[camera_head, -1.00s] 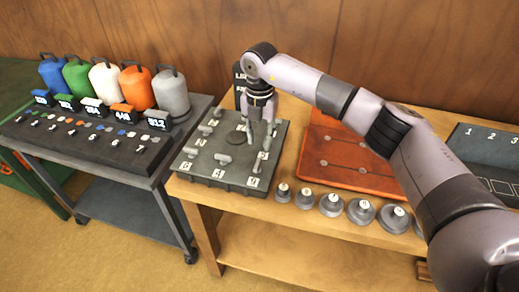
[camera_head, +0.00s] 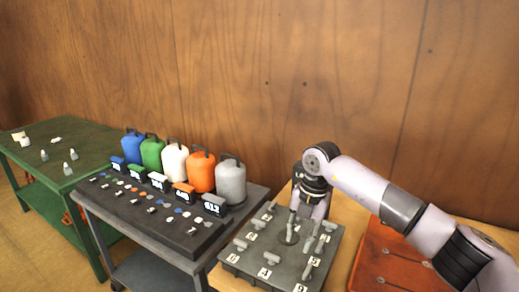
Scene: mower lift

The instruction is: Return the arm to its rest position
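My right arm comes in from the right edge and reaches over a dark grey board (camera_head: 232,262) with several small grey levers and number labels. My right gripper (camera_head: 305,228) points down over the back part of this board. Its two fingers look spread apart, with no object visible between them. I cannot tell whether the fingertips touch the board or a lever. My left gripper is not in view.
A dark cart (camera_head: 150,238) left of the board carries several coloured canisters (camera_head: 201,172) and number displays. A green table (camera_head: 88,170) with small items stands farther left. An orange panel (camera_head: 385,255) lies right of the board. A wooden wall (camera_head: 235,70) closes the back.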

